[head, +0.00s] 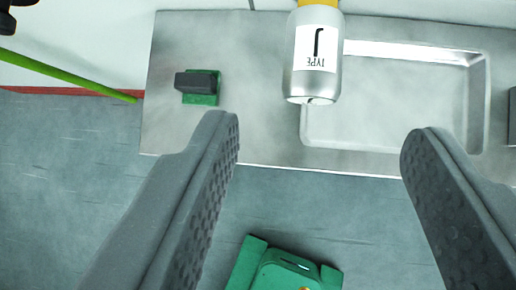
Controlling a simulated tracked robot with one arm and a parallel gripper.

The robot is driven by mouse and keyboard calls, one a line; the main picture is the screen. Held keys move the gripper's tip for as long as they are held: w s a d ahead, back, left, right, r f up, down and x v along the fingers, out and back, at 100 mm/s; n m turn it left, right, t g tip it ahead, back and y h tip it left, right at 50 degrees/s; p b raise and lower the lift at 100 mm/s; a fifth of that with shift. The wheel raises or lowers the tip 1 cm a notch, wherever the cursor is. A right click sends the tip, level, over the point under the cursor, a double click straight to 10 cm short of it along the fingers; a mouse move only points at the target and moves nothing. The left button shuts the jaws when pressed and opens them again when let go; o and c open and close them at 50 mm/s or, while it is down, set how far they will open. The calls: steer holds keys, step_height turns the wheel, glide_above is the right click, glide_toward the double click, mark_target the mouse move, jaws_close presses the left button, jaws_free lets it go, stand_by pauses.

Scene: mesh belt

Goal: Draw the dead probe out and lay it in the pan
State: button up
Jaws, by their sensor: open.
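My gripper (323,140) is open, with its two grey textured fingers wide apart and nothing between them. A silver cylinder (302,84) with a white label reading "TYPE J", upside down in the picture, shows beyond the fingertips at the top centre. Its upper end is yellow and runs out of frame. It looks like a probe, but I cannot tell whether it is the dead one or what it is fixed to. The pan (478,100) is a shallow metal recess right of the cylinder; its visible floor is empty. The cylinder overlaps the pan's left edge in the picture.
A green fitting (285,272) lies at the bottom centre, partly cut off. A dark block on a small green base (202,98) sits on the metal plate (240,40). A green rod (70,75) slants in at the left. The grey floor between the fingers is mostly clear.

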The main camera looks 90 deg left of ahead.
mark_target(313, 87)
steer(key=shift+x, duration=3.05)
steer(key=shift+b+x, duration=0.4)
steer(key=shift+x, duration=1.45)
steer(key=c, duration=0.9)
steer(key=shift+c, duration=0.2)
steer(key=s+d+b, duration=0.3)
steer(key=s, duration=0.9)
steer(key=shift+d+f, duration=0.2)
steer(key=shift+f, duration=0.05)
